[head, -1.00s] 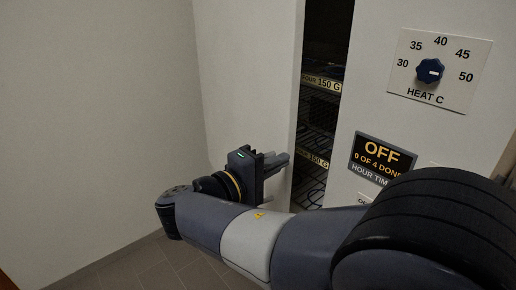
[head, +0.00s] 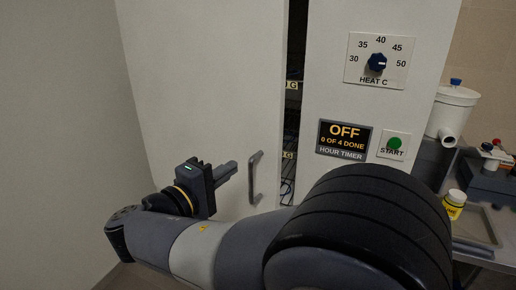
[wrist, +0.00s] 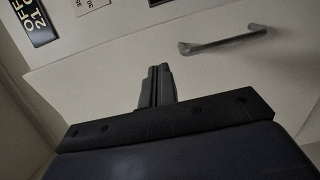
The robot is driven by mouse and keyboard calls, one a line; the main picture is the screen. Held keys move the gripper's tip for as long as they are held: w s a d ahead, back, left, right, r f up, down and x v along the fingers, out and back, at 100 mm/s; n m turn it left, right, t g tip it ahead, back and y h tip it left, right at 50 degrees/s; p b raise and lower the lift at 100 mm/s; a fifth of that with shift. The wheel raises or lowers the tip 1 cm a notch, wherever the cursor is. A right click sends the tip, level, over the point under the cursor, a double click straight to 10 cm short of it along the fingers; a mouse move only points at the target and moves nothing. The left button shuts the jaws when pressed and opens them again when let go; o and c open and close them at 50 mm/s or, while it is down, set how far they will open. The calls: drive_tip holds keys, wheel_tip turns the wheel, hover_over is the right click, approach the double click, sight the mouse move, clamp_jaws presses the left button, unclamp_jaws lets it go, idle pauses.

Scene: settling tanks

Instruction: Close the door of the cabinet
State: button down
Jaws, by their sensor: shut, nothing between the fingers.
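The cabinet door (head: 210,75) is a tall white panel at the left of the cabinet front (head: 415,60) in the head view. It stands slightly ajar, with a narrow dark gap along its right edge. A grey bar handle (head: 254,178) is on the door near that edge; it also shows in the wrist view (wrist: 225,40). My gripper (head: 232,170) is in front of the door, just left of the handle and pointing towards it. Its fingers are together and empty, also in the wrist view (wrist: 158,84). Whether the fingertips touch the door I cannot tell.
Wire shelves with yellow labels (head: 292,85) show through the gap. The cabinet front has a heat dial (head: 377,62), an OFF display (head: 343,139) and a green start button (head: 394,143). A bench with a white pot (head: 453,108) and yellow-labelled jar (head: 454,204) stands right.

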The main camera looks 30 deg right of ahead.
sight(269, 143)
drive_tip(key=p+x, duration=0.2)
drive_tip(key=x, duration=1)
drive_tip(key=shift+w+d, duration=0.1)
drive_tip(key=shift+d, duration=0.1)
